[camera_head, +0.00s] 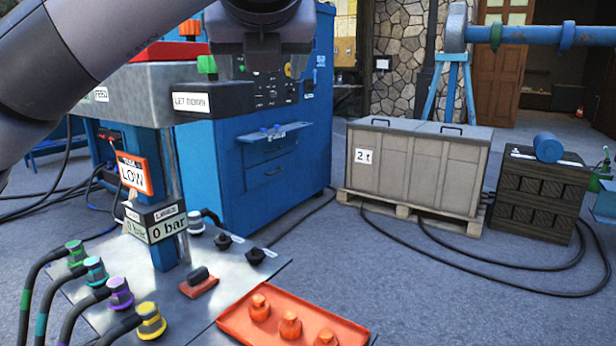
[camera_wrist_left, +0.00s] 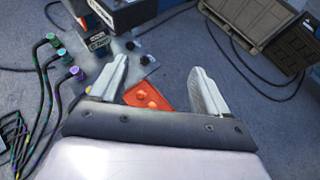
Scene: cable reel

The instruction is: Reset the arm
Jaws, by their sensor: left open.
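My left arm (camera_head: 75,60) reaches in from the upper left in the head view. Its wrist end hangs in front of the top of the blue cabinet, and no fingertips show clearly there. In the left wrist view my left gripper (camera_wrist_left: 160,74) is open, with its two fingers spread wide and nothing between them. Beyond and below the fingers lies the orange tray (camera_wrist_left: 147,96), partly hidden by the gripper body. My right gripper is in neither view.
A metal panel (camera_head: 218,306) carries several coloured cable plugs and a gauge post reading LOW and 0 bar. The orange tray (camera_head: 345,326) holds orange caps. A blue cabinet (camera_head: 285,200), a grey crate (camera_head: 400,165) on a pallet and a dark box (camera_head: 535,205) stand behind. Black cables cross the floor.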

